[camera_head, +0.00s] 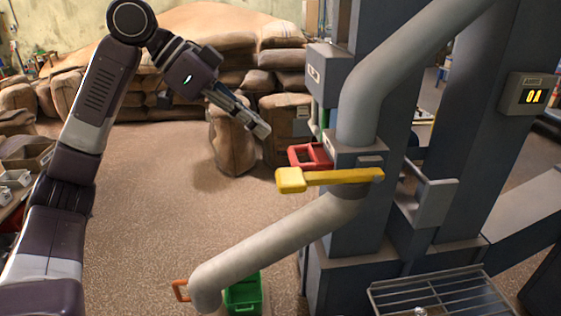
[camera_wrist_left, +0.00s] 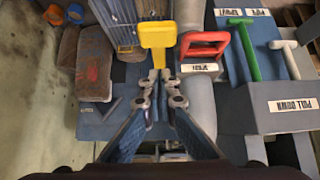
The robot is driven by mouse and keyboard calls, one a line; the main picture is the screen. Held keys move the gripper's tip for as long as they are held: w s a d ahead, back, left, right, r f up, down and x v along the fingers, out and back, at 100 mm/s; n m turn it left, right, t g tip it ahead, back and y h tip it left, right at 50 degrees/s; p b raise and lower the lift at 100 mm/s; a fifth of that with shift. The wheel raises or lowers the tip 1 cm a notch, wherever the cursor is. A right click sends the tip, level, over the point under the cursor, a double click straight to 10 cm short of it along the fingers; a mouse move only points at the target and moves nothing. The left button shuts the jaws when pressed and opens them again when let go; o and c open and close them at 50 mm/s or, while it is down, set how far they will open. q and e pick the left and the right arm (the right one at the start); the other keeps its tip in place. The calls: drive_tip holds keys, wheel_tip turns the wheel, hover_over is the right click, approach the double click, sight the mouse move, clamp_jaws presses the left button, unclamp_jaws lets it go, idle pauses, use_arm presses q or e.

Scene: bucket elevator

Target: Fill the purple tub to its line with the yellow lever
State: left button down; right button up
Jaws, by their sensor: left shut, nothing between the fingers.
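The yellow lever (camera_head: 330,178) sticks out to the left from the grey machine, where the pipe meets it, and lies about level. It also shows in the left wrist view (camera_wrist_left: 157,35), straight beyond the fingertips. My left gripper (camera_head: 262,130) is shut and empty, above and left of the lever's wide end and apart from it. Its fingers show in the left wrist view (camera_wrist_left: 160,96). I cannot make out the purple tub or its line in either view. My right gripper is not in view.
The left wrist view shows a green handle (camera_wrist_left: 243,48) and a white handle (camera_wrist_left: 284,58). A green tub (camera_head: 243,293) stands by the sloping pipe (camera_head: 270,243). Open floor lies left of the machine; sacks are behind.

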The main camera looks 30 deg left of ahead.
use_arm(q)
hover_over(295, 174)
drive_tip(key=s+a, duration=0.2)
drive_tip(key=a, duration=0.1)
drive_tip(key=f, duration=0.4)
drive_tip(key=shift+d+f+p, duration=0.1)
drive_tip(key=shift+d+p, duration=0.15)
drive_tip(key=shift+p, duration=0.15)
wheel_tip(295, 174, down, 3)
drive_tip(key=shift+w+d+f, duration=0.1)
drive_tip(key=shift+w, duration=0.05)
drive_tip(key=shift+f, duration=0.5)
